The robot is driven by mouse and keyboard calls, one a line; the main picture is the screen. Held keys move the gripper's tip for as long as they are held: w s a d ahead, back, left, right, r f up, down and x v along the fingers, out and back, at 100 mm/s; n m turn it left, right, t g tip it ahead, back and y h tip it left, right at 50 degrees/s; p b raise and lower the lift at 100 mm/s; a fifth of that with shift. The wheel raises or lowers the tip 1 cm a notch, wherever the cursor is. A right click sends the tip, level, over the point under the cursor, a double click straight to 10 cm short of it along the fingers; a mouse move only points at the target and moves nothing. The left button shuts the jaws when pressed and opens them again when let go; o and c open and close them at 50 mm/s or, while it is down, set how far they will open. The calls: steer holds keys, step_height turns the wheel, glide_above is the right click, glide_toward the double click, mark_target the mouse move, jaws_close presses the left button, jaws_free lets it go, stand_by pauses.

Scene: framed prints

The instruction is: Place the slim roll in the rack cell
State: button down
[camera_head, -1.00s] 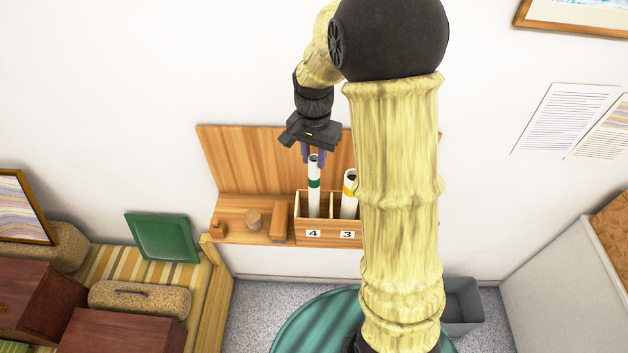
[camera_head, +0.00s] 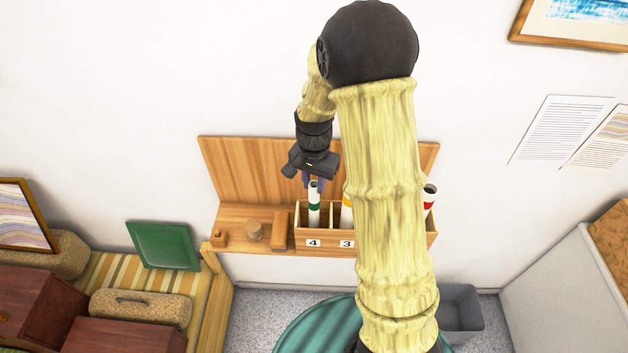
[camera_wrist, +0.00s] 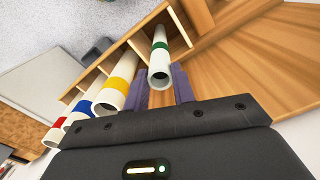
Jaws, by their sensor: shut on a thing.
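The slim roll (camera_head: 314,207) is a white tube with a green band. It stands upright, its lower part inside the cell labelled 4 of the wooden rack (camera_head: 314,243); its bottom end is hidden behind the front wall. My gripper (camera_head: 313,184) is shut on the roll near its top, above the rack. In the wrist view the purple fingers (camera_wrist: 160,84) lie on either side of the green-banded roll (camera_wrist: 159,63), with its open end towards the camera.
A yellow-banded roll (camera_wrist: 117,84) stands in the neighbouring cell 3. Blue-banded (camera_wrist: 80,108) and red-banded (camera_wrist: 55,132) rolls stand farther along. Small wooden blocks (camera_head: 279,231) sit on the shelf left of the rack. A wooden back panel (camera_head: 260,170) rises behind.

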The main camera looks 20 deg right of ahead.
steer(key=shift+f, duration=0.1)
steer(key=c, duration=1.2)
jaws_free()
steer(key=shift+o, duration=0.2)
step_height(320, 180, up, 12)
steer(key=b, duration=0.2)
